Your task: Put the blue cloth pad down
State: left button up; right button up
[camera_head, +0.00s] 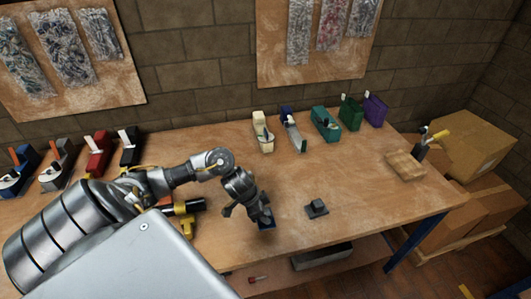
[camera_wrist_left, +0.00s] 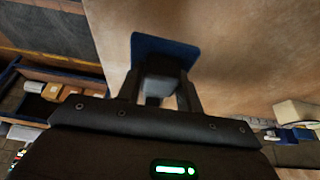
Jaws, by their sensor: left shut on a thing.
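The blue cloth pad (camera_head: 266,224) is at the end of my left arm, over the front middle of the workbench. In the left wrist view the flat blue pad (camera_wrist_left: 178,48) reaches out beyond the fingers, with a grey block (camera_wrist_left: 155,85) on it between them. My left gripper (camera_head: 262,212), also in the wrist view (camera_wrist_left: 158,92), is shut on this block. The pad is close to the bench top; I cannot tell whether it touches. A small dark flange-like part (camera_head: 316,208) sits on the bench right of the pad. My right gripper is not in view.
The wooden workbench (camera_head: 360,220) has bare room around the dark part. A yellow and black tool (camera_head: 185,215) lies left of the gripper. Tape dispensers (camera_head: 325,124) and colored holders line the back. A wooden block (camera_head: 405,165) stands at the right, cardboard boxes (camera_head: 470,145) beyond.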

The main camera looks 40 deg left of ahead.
pick_arm(q)
jog(key=shift+w+f, duration=0.35)
jog(key=shift+f, duration=0.1)
notch_tip(320, 180, down, 3)
jog(key=shift+w, duration=0.1)
jog(key=shift+f, duration=0.1)
jog(key=shift+f, duration=0.2)
jog(key=o, duration=0.9)
jog(key=shift+r, duration=0.15)
